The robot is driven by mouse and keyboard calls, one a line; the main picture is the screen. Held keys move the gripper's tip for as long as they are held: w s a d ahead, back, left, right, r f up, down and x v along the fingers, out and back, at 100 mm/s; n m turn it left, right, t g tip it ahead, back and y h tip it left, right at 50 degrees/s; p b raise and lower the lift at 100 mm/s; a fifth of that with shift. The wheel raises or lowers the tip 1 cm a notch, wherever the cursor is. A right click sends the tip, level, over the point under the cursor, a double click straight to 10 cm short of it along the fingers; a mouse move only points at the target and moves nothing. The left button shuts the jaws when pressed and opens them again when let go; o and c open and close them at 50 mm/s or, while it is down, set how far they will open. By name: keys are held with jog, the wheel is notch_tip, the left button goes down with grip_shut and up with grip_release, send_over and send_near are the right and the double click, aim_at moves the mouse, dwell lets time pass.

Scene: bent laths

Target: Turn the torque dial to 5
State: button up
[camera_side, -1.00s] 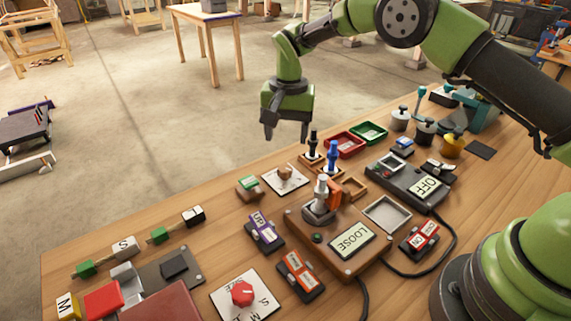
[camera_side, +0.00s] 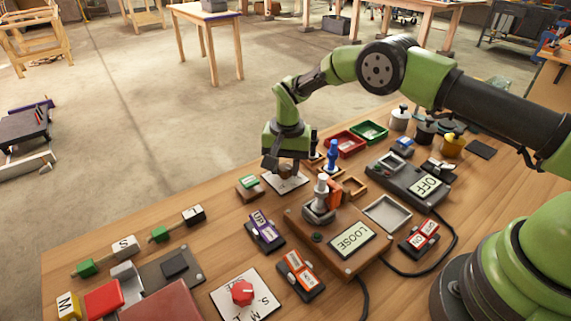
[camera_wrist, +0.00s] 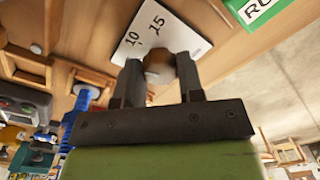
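The torque dial is a white plate with a brown knob. In the side view its plate (camera_side: 296,182) lies on the bench, partly hidden under my gripper (camera_side: 286,170). In the wrist view the plate (camera_wrist: 170,40) shows the numbers 10 and 15; no 5 can be read. The brown knob (camera_wrist: 159,66) stands between the two dark fingers of my gripper (camera_wrist: 159,72), one finger on each side. The fingers are very close to the knob, but I cannot tell whether they press on it. The knob's pointer is hidden.
A green-labelled block (camera_side: 250,186) sits left of the dial. A blue-handled tool (camera_side: 332,155) and a dark one stand upright close on the right. A station with a LOOSE display (camera_side: 352,239) is in front. A red-knobbed dial (camera_side: 242,292) is nearer the camera.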

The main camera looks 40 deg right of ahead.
aim_at(287, 167)
jog(key=c, duration=0.4)
jog(key=shift+o, duration=0.2)
jog(key=shift+n, duration=2.8)
jog(key=o, duration=0.9)
notch_tip(287, 167, up, 10)
jog(key=shift+d, duration=0.15)
